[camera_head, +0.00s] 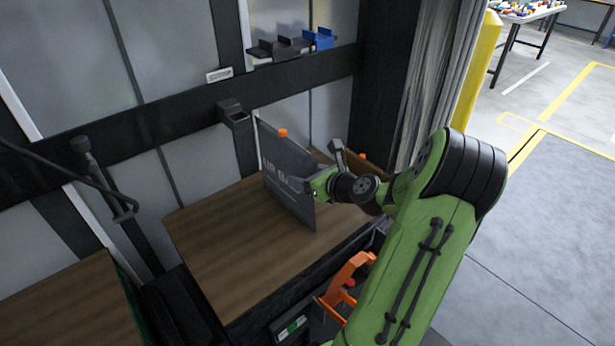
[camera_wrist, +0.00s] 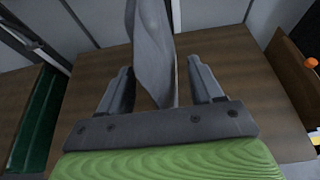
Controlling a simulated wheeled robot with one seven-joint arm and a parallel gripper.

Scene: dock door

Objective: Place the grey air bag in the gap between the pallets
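The grey air bag (camera_head: 285,182), a flat panel with white lettering, stands upright over the wood-topped surface (camera_head: 225,235). An orange cap (camera_head: 283,132) shows at its upper edge. My gripper (camera_head: 312,185) is at the bag's right edge. In the wrist view the bag (camera_wrist: 155,50) is seen nearly edge-on between my two fingers. The fingers are spread, with room visible beside the bag, so my gripper looks open around it. A second wooden top (camera_head: 70,305) lies at lower left, with a dark gap (camera_head: 175,305) between the two tops.
A wall with a dark rail (camera_head: 150,130) stands behind, with black and blue holders (camera_head: 318,40) on it. A dark post with a hooked handle (camera_head: 115,185) rises by the gap. An orange handle (camera_head: 347,280) is in front. Another orange cap (camera_head: 362,156) shows behind my wrist.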

